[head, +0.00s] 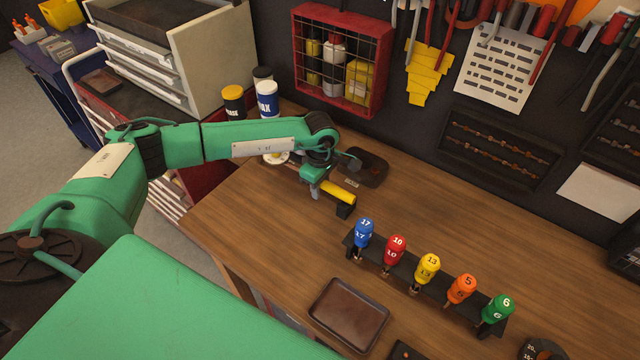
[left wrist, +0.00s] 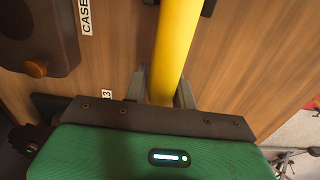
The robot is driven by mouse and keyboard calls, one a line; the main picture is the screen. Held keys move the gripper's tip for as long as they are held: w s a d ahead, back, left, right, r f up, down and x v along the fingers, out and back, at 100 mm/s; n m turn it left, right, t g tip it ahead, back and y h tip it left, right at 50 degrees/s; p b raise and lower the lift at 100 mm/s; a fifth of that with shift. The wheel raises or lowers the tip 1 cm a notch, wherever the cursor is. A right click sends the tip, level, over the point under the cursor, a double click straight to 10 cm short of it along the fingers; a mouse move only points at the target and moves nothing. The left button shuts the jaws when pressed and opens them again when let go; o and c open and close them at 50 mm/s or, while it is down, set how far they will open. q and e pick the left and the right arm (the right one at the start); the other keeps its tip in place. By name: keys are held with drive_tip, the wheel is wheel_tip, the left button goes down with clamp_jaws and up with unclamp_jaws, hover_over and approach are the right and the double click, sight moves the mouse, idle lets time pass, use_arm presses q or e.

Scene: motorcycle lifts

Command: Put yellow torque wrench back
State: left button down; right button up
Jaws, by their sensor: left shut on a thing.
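The yellow torque wrench (head: 338,190) shows as a yellow cylinder with a black block-like end, over the left part of the wooden bench. My left gripper (head: 318,185) is shut on its yellow shaft near the end closer to my arm. In the left wrist view the yellow torque wrench (left wrist: 175,45) runs up between the two grey fingers of my left gripper (left wrist: 160,88). I cannot tell whether the wrench touches the bench or hangs just above it. My right gripper is not in view.
A dark case (head: 366,167) lies just behind the wrench; the case also shows in the left wrist view (left wrist: 38,30). A black rack (head: 405,275) with several coloured, numbered handles stands to the right. An empty brown tray (head: 348,314) lies in front. Bench left of the tray is clear.

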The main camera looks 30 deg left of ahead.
use_arm(q)
drive_tip(key=shift+r, duration=0.1)
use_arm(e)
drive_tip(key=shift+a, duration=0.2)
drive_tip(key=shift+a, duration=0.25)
use_arm(q)
drive_tip(key=shift+b, duration=0.3)
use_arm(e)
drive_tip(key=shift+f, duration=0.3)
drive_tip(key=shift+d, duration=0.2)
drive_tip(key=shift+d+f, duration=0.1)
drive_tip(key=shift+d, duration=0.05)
use_arm(q)
drive_tip(key=shift+f+b, duration=0.3)
drive_tip(key=shift+b, duration=0.1)
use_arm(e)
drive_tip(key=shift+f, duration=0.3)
use_arm(q)
drive_tip(key=shift+f, duration=0.2)
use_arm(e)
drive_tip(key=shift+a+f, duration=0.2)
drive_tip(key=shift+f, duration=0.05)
use_arm(q)
drive_tip(key=c, duration=1.1)
unclamp_jaws()
drive_tip(key=shift+o, duration=0.2)
